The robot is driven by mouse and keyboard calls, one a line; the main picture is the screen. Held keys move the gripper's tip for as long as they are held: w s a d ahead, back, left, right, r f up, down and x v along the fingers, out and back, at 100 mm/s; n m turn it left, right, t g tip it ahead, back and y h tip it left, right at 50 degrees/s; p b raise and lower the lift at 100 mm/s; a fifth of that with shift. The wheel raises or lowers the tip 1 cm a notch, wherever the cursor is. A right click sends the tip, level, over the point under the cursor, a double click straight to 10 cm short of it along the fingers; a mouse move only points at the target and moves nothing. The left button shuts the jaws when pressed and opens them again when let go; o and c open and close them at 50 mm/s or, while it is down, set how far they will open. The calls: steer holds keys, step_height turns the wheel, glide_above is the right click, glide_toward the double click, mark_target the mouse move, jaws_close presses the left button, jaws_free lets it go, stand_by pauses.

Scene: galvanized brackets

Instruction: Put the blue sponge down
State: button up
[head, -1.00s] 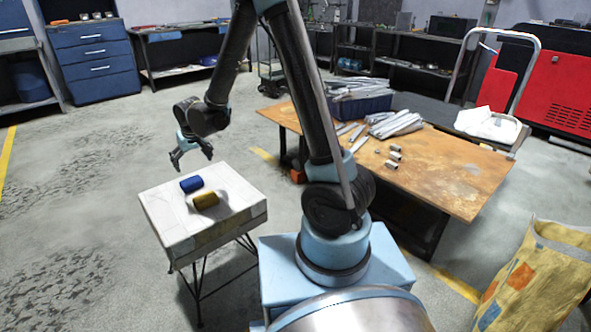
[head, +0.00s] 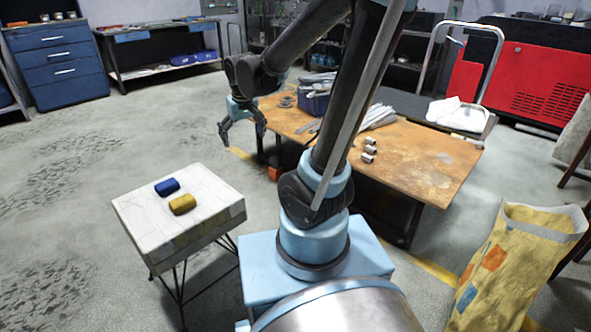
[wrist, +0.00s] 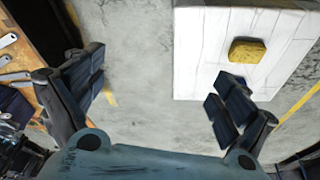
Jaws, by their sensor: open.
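The blue sponge (head: 167,187) lies on the top of a small white table (head: 215,211), near its far left side. A yellow sponge (head: 182,204) lies just in front of it. My gripper (head: 243,142) is open and empty, raised to the right of the white table and apart from both sponges. In the wrist view my open fingers (wrist: 158,92) have floor between them. The yellow sponge (wrist: 247,51) shows on the white top there, and the blue sponge (wrist: 239,79) is mostly hidden behind the right finger.
A rusty-topped workbench (head: 425,158) with metal brackets (head: 369,148) and a blue bin (head: 314,104) stands to the right. A patterned bag (head: 515,265) stands at the lower right. The floor left of the white table is clear.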

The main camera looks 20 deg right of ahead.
steer(key=s+d+f+m, duration=0.1)
steer(key=s+d+f, duration=0.1)
steer(key=s+d, duration=0.5)
steer(key=s+d+f+m+g, duration=0.1)
steer(key=s+d+f, duration=0.1)
steer(key=s+d, duration=0.4)
steer(key=s, duration=0.5)
steer(key=shift+d+m+h, duration=0.3)
steer(key=shift+d+m, duration=0.05)
steer(key=shift+m, duration=0.05)
steer(key=shift+s, duration=0.1)
steer(key=shift+w+f, duration=0.15)
steer(key=shift+w, duration=0.25)
